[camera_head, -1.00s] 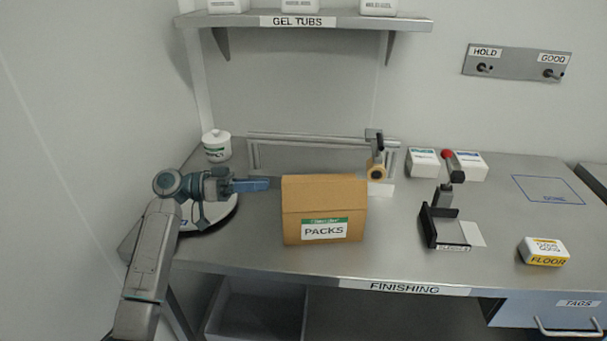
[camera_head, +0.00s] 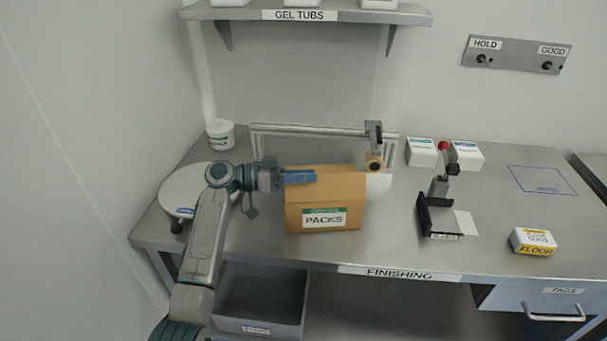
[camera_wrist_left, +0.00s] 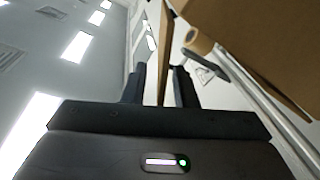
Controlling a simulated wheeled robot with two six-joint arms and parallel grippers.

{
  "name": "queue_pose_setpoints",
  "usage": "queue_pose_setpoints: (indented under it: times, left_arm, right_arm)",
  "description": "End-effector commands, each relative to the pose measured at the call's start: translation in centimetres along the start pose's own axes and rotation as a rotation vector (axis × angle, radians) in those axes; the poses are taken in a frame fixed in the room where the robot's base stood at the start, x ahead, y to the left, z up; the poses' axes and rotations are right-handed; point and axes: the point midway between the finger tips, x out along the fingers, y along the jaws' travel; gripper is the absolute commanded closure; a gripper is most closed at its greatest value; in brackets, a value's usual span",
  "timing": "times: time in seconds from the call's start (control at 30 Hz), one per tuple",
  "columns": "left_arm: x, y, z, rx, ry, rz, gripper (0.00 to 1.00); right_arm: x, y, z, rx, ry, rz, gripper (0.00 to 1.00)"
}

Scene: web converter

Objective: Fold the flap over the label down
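A brown cardboard box (camera_head: 345,218) marked PACKS stands on the steel bench, with its green and white label (camera_head: 324,218) on the front face. A cardboard panel (camera_head: 340,183) rises above the label. My left gripper (camera_head: 312,176) is at the upper left of this panel, its blue fingers overlapping it in the head view. In the left wrist view, the left gripper (camera_wrist_left: 160,82) has its fingers apart with a thin cardboard edge (camera_wrist_left: 165,45) between them. I see a gap beside the edge; whether either finger touches it is unclear. My right gripper is not in view.
A tape roll (camera_head: 374,162) on a holder stands behind the box at right. A black stand (camera_head: 437,218) is further right. A round white plate (camera_head: 180,190) and a white tub (camera_head: 220,135) are left. Clear bench lies between the box and black stand.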

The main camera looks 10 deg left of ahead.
Motion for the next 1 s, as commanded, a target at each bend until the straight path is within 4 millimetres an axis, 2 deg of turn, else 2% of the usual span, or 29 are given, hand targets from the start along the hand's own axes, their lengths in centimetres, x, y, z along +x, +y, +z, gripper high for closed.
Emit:
queue_pose_setpoints:
  times: [0.03,0.13,0.57,1.0]
  left_arm:
    - [0.0,0.0,0.0,0.0,0.0,0.0,0.8]
    - [0.0,0.0,0.0,0.0,0.0,0.0,1.0]
    - [-0.1,-0.4,0.1,-0.044,0.0,0.0,1.0]
    - [-0.1,-2.4,0.6,-0.343,0.0,-0.001,1.0]
  right_arm:
    - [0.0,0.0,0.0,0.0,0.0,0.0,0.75]
    - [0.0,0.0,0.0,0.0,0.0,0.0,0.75]
    - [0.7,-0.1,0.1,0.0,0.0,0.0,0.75]
    - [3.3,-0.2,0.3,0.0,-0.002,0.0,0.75]
